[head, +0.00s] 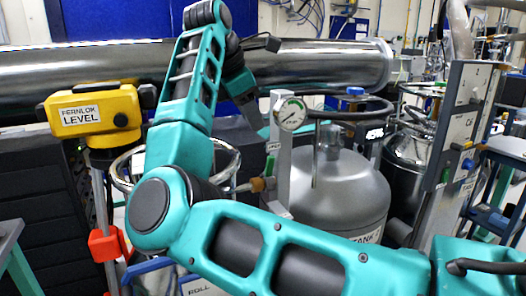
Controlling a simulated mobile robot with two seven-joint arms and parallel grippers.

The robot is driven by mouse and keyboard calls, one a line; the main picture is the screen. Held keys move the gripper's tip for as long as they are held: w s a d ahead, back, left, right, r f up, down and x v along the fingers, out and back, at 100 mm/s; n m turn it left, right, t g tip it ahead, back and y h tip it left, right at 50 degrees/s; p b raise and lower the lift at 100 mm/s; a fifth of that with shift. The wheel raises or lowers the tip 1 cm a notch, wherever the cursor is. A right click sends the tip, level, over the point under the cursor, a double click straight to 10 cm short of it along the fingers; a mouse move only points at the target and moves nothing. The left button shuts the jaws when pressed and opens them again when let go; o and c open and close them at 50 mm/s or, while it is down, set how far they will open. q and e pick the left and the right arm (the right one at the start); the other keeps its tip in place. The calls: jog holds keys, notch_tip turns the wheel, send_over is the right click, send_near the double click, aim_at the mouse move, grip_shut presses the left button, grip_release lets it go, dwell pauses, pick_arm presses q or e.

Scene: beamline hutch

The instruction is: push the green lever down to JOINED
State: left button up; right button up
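My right arm (310,255) crosses the front of the picture from the lower right, bends at the left and rises to the upper middle. It then folds down behind itself towards the pressure gauge. Its wrist (238,84) shows only in part, and I cannot make out the fingertips. No lever with a readable JOINED label shows. My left gripper is not in view.
A grey tank (338,192) stands in the middle, with a round gauge (292,113) on a post beside it. A yellow level (95,115) on a stand is at the left. A large shiny pipe (70,68) runs across the back. The grey panel (462,110) stands right.

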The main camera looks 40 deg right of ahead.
aim_at(268, 157)
jog(key=shift+t+y, duration=0.3)
jog(key=x, duration=1.2)
jog(key=shift+s+d+f, duration=0.1)
jog(key=shift+d+f, duration=0.15)
jog(key=shift+d, duration=0.1)
grip_shut()
